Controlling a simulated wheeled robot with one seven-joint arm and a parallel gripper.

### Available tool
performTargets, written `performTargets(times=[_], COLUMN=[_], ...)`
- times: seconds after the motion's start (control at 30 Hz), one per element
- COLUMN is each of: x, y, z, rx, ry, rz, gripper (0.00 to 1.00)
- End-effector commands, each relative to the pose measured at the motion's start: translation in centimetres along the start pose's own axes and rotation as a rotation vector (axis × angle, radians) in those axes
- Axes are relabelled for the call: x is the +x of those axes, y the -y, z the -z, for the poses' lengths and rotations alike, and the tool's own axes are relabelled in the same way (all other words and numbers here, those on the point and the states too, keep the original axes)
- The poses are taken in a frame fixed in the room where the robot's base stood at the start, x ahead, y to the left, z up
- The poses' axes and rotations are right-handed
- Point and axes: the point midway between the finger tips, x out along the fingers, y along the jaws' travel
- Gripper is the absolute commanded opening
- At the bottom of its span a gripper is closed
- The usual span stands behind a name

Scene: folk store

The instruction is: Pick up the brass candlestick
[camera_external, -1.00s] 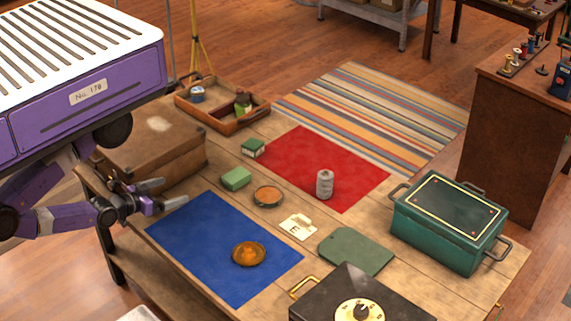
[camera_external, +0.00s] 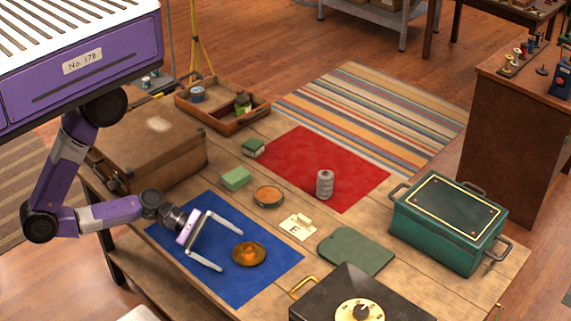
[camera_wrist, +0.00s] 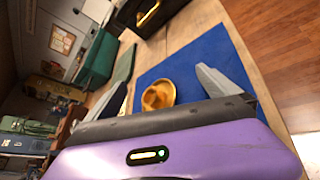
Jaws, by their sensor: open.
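The brass candlestick (camera_external: 249,253) is a low, round, orange-gold piece with a dish-like base. It stands on the blue mat (camera_external: 215,279), toward the mat's right side. My gripper (camera_external: 229,243) is open and empty over the mat, just left of the candlestick, with its fingers pointing toward it. In the wrist view the candlestick (camera_wrist: 157,95) shows ahead between the two spread fingers, apart from both. The blue mat (camera_wrist: 212,52) lies beneath it there.
A green box (camera_external: 236,179), a round dish (camera_external: 268,196), a white card (camera_external: 298,227) and a green board (camera_external: 356,251) lie beyond the mat. A black box with a dial (camera_external: 340,301) stands right of it. A brown case (camera_external: 150,150) stands behind my arm.

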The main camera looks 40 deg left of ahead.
Motion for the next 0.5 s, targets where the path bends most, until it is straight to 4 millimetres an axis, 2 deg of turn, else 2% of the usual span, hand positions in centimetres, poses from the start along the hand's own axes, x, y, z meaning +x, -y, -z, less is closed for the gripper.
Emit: performTargets(times=[0.03,0.2,0.3,0.5], x=[0.3,0.3,-0.1,-0.4], y=[-0.8,-2.6,-3.7,-4.5], z=[1.4,4.8,6.0,7.0], rx=[-0.058,-0.297,-0.406,-0.506], ry=[0.012,0.05,0.06,0.068], rz=[0.031,0.157,0.212,0.265], gripper=[1.0,1.0,1.0,1.0])
